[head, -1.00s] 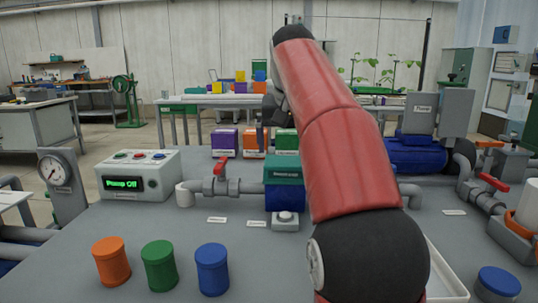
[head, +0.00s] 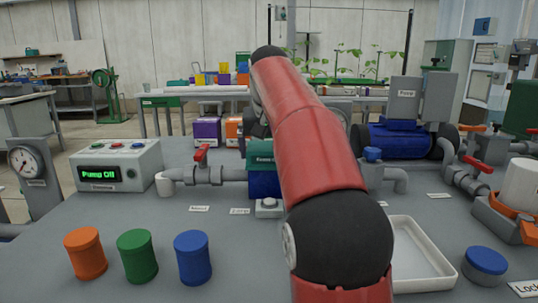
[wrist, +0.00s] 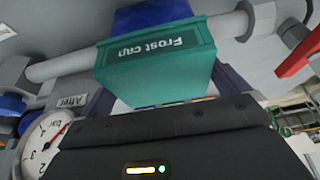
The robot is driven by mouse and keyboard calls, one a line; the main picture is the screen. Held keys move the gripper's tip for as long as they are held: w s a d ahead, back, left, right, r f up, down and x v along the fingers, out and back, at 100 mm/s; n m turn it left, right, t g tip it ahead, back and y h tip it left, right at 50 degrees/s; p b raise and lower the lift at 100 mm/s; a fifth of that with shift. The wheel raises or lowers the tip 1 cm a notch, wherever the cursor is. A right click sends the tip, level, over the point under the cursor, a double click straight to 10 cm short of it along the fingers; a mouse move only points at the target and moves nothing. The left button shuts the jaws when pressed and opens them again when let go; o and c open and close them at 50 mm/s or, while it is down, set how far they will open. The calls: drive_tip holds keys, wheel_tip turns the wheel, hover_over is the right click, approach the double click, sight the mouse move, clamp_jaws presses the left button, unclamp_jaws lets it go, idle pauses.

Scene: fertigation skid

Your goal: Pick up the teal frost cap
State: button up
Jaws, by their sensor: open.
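The teal frost cap (head: 260,152) sits on top of a blue block on the grey pipe line, just left of my red arm in the head view. In the wrist view the cap (wrist: 158,78) fills the upper middle, its "Frost cap" label upside down. My gripper (wrist: 165,115) shows as a dark body across the bottom of the wrist view, close to the cap. It is open and holds nothing that I can see.
Orange (head: 86,253), green (head: 137,255) and blue (head: 193,257) lidded canisters stand at the front left. A red-handled valve (head: 202,160) is left of the cap. A pressure gauge (wrist: 45,140) shows in the wrist view. A white tray (head: 446,270) lies right of my arm.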

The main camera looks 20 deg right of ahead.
drive_tip(key=c, duration=0.6)
drive_tip(key=shift+r, duration=0.1)
drive_tip(key=shift+c, duration=0.2)
